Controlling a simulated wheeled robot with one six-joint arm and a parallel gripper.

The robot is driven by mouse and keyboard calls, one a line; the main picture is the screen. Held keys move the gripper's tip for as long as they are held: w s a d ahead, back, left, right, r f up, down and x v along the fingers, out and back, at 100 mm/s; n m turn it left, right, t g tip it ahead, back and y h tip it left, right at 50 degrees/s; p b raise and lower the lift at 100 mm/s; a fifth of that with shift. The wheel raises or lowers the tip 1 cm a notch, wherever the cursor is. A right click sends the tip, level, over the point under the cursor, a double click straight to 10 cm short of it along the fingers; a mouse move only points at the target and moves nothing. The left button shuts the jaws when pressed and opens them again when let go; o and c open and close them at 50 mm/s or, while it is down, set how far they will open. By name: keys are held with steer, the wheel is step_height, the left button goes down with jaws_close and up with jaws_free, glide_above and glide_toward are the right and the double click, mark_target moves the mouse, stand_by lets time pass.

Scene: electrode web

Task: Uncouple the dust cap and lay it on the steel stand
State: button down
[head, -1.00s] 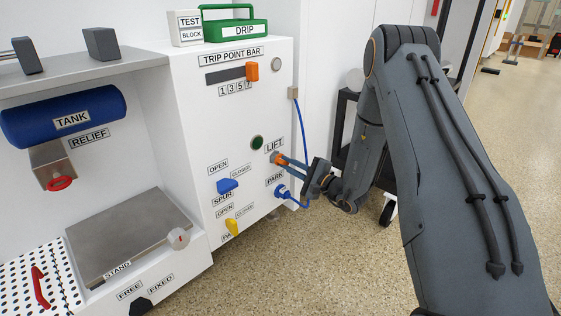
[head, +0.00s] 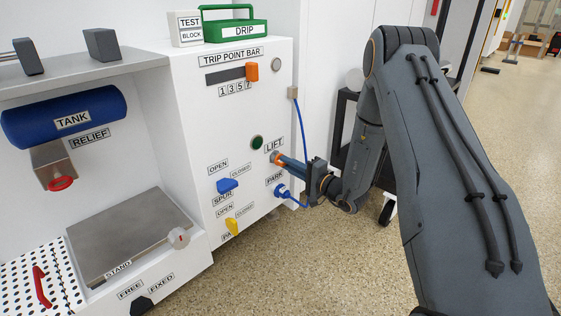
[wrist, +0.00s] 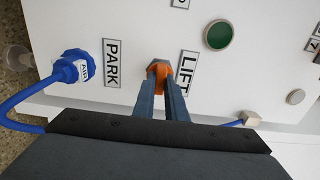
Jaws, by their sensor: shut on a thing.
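The orange dust cap (head: 276,158) is at the LIFT spot on the white panel's right part. It also shows in the wrist view (wrist: 159,70), beside the LIFT label. My gripper (head: 281,160) reaches it from the right, and in the wrist view its two fingertips (wrist: 161,82) are closed on the cap. The cap is still against the panel; whether it is loose there I cannot tell. The steel stand (head: 130,235) is a bare, flat grey plate at the lower left, clear of my gripper.
A blue plug (head: 282,191) with a blue hose sits at PARK, just below my gripper. Blue (head: 227,186) and yellow (head: 232,227) valve handles stick out to the left. A round knob (head: 179,238) stands at the stand's right corner. The blue tank (head: 65,117) hangs above the stand.

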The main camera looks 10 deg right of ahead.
steer(key=n, duration=0.6)
stand_by(0.3)
steer(key=n, duration=0.6)
steer(key=c, duration=1.7)
jaws_free()
